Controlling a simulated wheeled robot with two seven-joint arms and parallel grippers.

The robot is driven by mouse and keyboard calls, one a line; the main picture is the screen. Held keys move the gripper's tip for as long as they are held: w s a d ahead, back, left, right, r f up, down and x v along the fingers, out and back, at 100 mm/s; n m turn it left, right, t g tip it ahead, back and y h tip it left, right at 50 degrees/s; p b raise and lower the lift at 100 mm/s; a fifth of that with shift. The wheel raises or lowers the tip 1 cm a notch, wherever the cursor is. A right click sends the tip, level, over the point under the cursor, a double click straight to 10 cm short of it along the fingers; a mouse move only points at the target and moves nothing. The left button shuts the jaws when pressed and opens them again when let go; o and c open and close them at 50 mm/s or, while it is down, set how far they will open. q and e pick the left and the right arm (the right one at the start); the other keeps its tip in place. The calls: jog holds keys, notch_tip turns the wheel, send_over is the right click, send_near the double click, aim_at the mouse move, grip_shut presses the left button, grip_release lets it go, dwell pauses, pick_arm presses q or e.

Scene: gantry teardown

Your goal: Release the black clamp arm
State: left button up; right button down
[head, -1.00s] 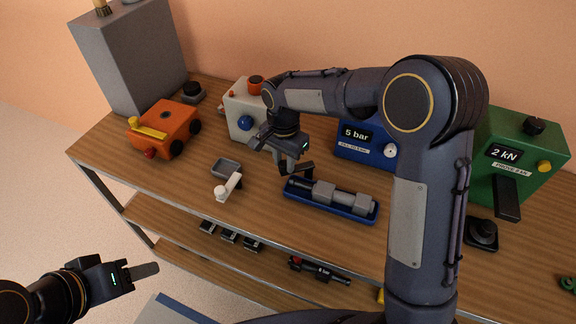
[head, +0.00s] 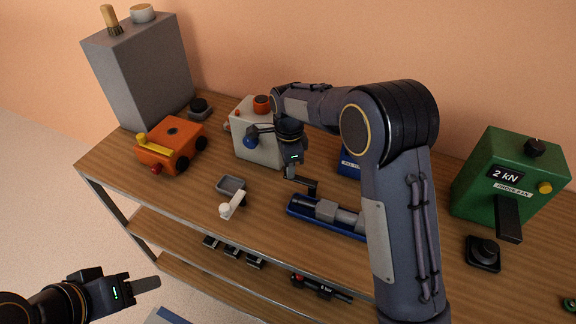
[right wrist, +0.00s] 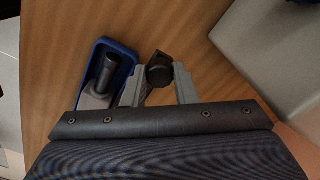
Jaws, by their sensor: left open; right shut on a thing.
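The black clamp arm (head: 304,183) stands at the left end of a blue tray (head: 296,210), bent over that end. My right gripper (head: 290,175) points down at the clamp arm's left end and is shut on it. In the right wrist view a black knob-like part of the clamp arm (right wrist: 159,69) sits between the two grey fingers. The tray shows there too (right wrist: 131,55), left of the fingers, with a dark cylindrical end inside. A grey stepped cylinder (head: 328,210) lies in the tray, partly hidden by my right arm. My left gripper (head: 145,285) is open and empty, off the shelf's front left.
A pale box with a blue knob (head: 250,141) stands close behind my right gripper. An orange block (head: 170,147) and green 2 kN box (head: 505,180) stand farther out.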

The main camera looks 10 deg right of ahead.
jog(key=shift+w+d+r, duration=0.1)
dwell(0.4)
jog(key=c, duration=1.1)
grip_release()
jog(key=shift+c, duration=0.2)
notch_tip(320, 180, up, 8)
jog(key=shift+f+b, duration=0.15)
jog(key=shift+b, duration=0.2)
